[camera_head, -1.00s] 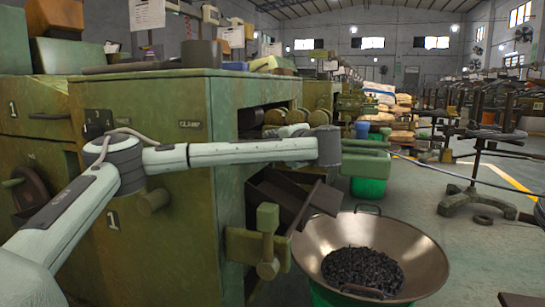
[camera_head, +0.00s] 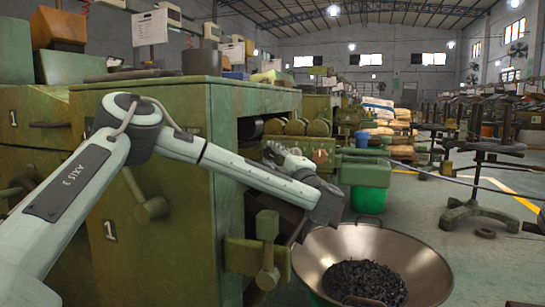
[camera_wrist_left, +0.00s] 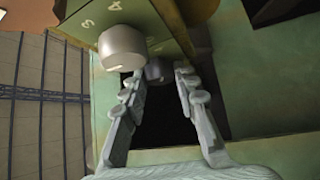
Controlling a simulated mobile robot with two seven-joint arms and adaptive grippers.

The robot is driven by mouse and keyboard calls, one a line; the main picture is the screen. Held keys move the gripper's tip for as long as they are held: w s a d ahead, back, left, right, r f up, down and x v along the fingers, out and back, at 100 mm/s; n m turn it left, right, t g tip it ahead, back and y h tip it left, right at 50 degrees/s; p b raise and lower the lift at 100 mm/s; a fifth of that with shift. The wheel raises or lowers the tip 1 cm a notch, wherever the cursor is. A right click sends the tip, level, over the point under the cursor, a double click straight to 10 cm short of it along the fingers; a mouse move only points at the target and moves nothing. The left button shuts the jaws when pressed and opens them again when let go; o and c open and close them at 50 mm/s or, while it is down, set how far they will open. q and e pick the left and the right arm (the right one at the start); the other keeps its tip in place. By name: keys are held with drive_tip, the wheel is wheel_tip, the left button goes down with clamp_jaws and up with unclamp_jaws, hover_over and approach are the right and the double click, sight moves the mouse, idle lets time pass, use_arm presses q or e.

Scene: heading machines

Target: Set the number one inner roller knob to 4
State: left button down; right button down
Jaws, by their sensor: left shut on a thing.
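The olive-green machine (camera_head: 170,180) carries a big number 1 on its front. My left gripper (camera_head: 272,150) is at the machine's side opening, at the end of the forearm. In the left wrist view its two fingers (camera_wrist_left: 158,78) are closed around a dark grey knob (camera_wrist_left: 157,68), which is partly hidden between the fingertips. A larger light grey knob (camera_wrist_left: 122,48) sits closer to the camera on a green plate (camera_wrist_left: 155,20) with pale dial marks. The knob's setting cannot be read. My right gripper is not in view.
A wide metal bowl (camera_head: 425,262) of dark pieces stands below the forearm. A green lever block (camera_head: 258,250) sticks out from the machine beside it. A dark opening (camera_wrist_left: 165,115) lies behind the fingers. Open floor (camera_head: 420,200) is at the right.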

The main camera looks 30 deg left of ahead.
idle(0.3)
use_arm(q)
drive_tip(key=c, duration=1.4)
unclamp_jaws()
drive_tip(key=shift+c, duration=0.2)
drive_tip(key=shift+d, duration=0.15)
drive_tip(key=v, duration=1.1)
drive_tip(key=shift+s+d, duration=0.2)
drive_tip(key=shift+d, duration=0.1)
drive_tip(key=shift+f, duration=0.15)
